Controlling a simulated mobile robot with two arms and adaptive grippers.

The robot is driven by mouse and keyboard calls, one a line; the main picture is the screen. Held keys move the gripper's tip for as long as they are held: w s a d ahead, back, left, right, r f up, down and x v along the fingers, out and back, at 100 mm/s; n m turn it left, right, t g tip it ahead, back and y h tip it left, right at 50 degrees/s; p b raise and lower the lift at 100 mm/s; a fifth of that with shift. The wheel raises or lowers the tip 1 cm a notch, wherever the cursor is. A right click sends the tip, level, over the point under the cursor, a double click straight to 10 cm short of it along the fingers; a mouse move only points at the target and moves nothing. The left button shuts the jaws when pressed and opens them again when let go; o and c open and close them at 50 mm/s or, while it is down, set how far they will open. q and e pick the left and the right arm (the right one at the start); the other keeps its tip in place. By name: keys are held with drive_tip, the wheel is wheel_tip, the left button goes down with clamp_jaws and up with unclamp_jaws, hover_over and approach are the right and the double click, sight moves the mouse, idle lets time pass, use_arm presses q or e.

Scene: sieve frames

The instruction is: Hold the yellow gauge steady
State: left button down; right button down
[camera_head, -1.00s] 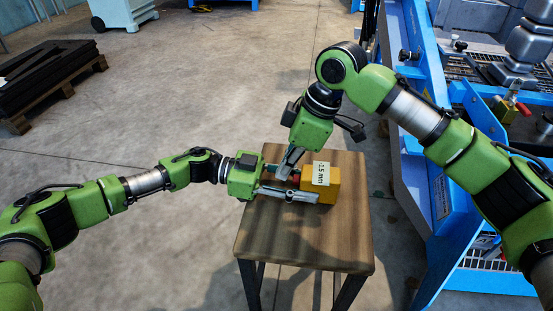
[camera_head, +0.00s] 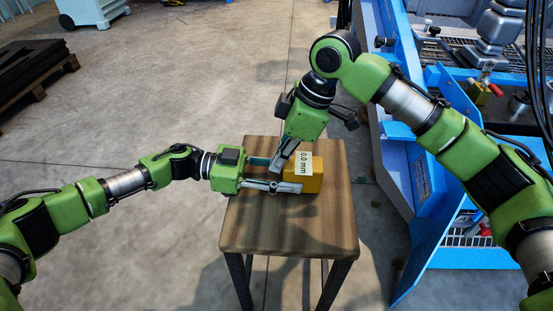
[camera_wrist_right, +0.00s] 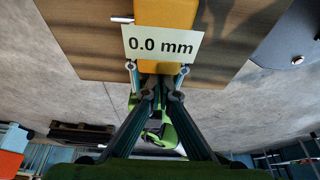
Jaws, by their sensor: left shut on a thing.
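The yellow gauge (camera_head: 311,182), a box with a white label reading "0.0 mm" (camera_head: 304,164), sits on the wooden stool (camera_head: 270,228). My left gripper (camera_head: 290,179) reaches in from the left and is shut on the gauge, with one grey finger along its near side. My right gripper (camera_head: 280,163) points down at the gauge's left end. In the right wrist view, the gauge (camera_wrist_right: 165,12) and its label (camera_wrist_right: 162,46) show just beyond the right fingertips (camera_wrist_right: 159,70). Whether these fingers grip anything is unclear.
A blue machine frame (camera_head: 395,160) stands close to the right of the stool. A pallet with dark plates (camera_head: 35,70) lies at the upper left. The concrete floor left of the stool is clear.

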use_arm(q)
drive_tip(key=shift+w+a+f, duration=0.1)
drive_tip(key=shift+w+a, duration=0.1)
drive_tip(key=shift+a, duration=0.15)
use_arm(e)
drive_tip(key=shift+w+d+f, duration=0.15)
drive_tip(key=shift+w+d, duration=0.1)
drive_tip(key=shift+d, duration=0.2)
drive_tip(key=a, duration=0.2)
drive_tip(key=a+r, duration=0.1)
drive_tip(key=a, duration=0.1)
drive_tip(key=shift+s+a, duration=0.15)
drive_tip(key=shift+a, duration=0.15)
use_arm(q)
drive_tip(key=shift+s+d, duration=0.15)
drive_tip(key=shift+d, duration=0.05)
use_arm(e)
drive_tip(key=v, duration=0.9)
drive_tip(key=shift+s+r, duration=0.1)
use_arm(q)
drive_tip(key=c, duration=1.3)
unclamp_jaws()
